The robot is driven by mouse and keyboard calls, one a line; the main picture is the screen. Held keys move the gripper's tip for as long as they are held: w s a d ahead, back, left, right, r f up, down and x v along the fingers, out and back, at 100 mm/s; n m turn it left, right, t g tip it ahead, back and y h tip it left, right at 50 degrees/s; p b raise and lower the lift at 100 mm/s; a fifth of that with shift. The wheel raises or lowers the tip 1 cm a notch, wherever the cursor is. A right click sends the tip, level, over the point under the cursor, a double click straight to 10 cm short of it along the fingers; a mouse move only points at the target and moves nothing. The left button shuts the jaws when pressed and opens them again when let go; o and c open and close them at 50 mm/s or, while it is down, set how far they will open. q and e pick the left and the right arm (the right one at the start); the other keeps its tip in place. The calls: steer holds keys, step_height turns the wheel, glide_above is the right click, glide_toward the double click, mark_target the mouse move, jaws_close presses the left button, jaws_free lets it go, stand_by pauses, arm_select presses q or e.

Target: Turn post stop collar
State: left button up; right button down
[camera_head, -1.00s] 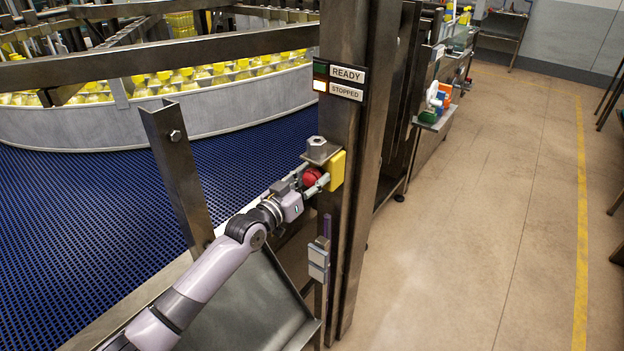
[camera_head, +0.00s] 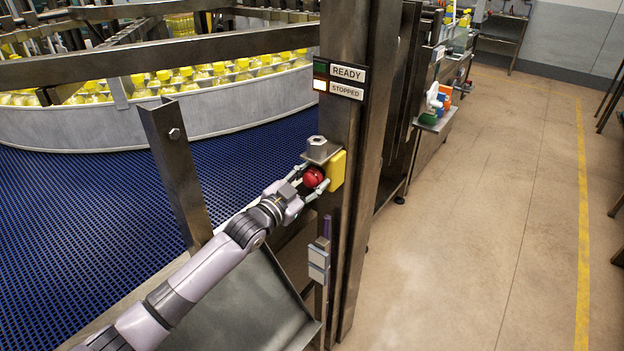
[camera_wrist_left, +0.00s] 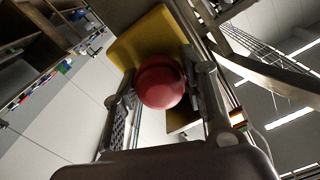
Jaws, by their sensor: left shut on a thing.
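The red stop collar (camera_head: 314,177) is a round knob on a yellow box (camera_head: 337,171) fixed to the steel post (camera_head: 339,120). My left gripper (camera_head: 315,178) reaches in from the lower left and is shut on the red collar. In the left wrist view the red collar (camera_wrist_left: 160,83) sits between my two fingers, in front of the yellow plate (camera_wrist_left: 150,38). The sign on the post (camera_head: 339,80) reads READY and STOPPED; the lamp beside STOPPED is lit and the one beside READY is dark green. My right gripper is not in view.
A steel bracket with a large nut (camera_head: 317,148) juts out just above the collar. A grey box (camera_head: 318,262) is mounted lower on the post. A blue mesh conveyor (camera_head: 90,200) lies to the left, with yellow-capped bottles behind. Floor on the right is clear.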

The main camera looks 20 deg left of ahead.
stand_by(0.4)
arm_select(q)
steer(key=o, duration=1.2)
steer(key=v, duration=1.2)
